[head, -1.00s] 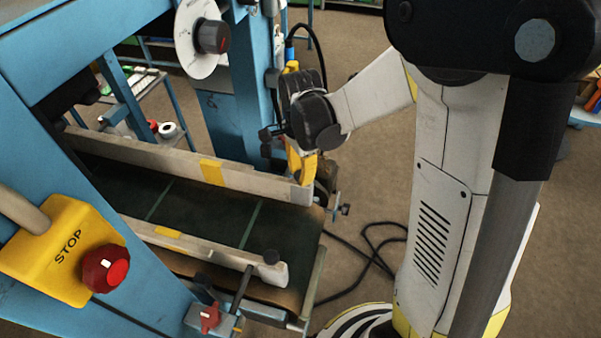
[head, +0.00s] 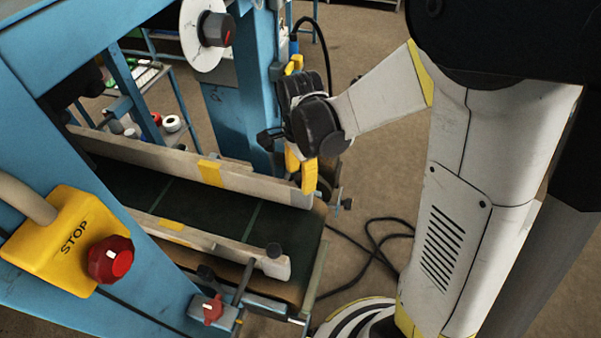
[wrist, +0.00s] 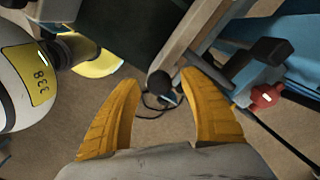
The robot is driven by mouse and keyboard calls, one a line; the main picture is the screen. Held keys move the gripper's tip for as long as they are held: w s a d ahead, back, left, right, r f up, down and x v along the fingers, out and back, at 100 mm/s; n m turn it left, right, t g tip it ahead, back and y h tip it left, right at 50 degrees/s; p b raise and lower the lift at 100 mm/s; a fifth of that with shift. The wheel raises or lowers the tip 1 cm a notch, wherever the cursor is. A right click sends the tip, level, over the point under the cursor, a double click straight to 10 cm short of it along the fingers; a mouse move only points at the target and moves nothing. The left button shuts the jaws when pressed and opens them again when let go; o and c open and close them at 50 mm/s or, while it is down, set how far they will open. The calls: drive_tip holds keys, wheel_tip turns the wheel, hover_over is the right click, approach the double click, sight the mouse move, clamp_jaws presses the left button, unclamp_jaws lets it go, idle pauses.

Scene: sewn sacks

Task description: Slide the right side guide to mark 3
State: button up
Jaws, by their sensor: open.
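Two pale side guides run along the dark green belt (head: 226,216). The far guide (head: 258,187) has a yellow patch and its free end is at my gripper; the near guide (head: 225,246) has a black knob on its end. I take the far one as the right guide, but no label shows this. My gripper (head: 301,172) points down at the far guide's end. In the wrist view its yellow fingers (wrist: 158,80) are spread, with a black knob (wrist: 160,83) between the tips at the end of a guide (wrist: 190,40). Contact cannot be told. No numbered marks are readable.
A yellow STOP box (head: 66,240) with a red button is at the left on the blue frame. A red clamp handle (head: 212,309) sits below the near guide; one also shows in the wrist view (wrist: 265,97). A black cable (head: 375,240) lies on the floor.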

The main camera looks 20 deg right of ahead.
wheel_tip(320, 180, up, 12)
idle(0.4)
drive_tip(key=shift+s, duration=0.1)
drive_tip(key=s+d+r+n+t, duration=0.1)
drive_tip(key=s+r+n+t, duration=0.2)
drive_tip(key=s+n+t, duration=0.4)
drive_tip(key=s+n, duration=0.3)
drive_tip(key=n, duration=0.6)
drive_tip(key=shift+d, duration=0.4)
idle(1.3)
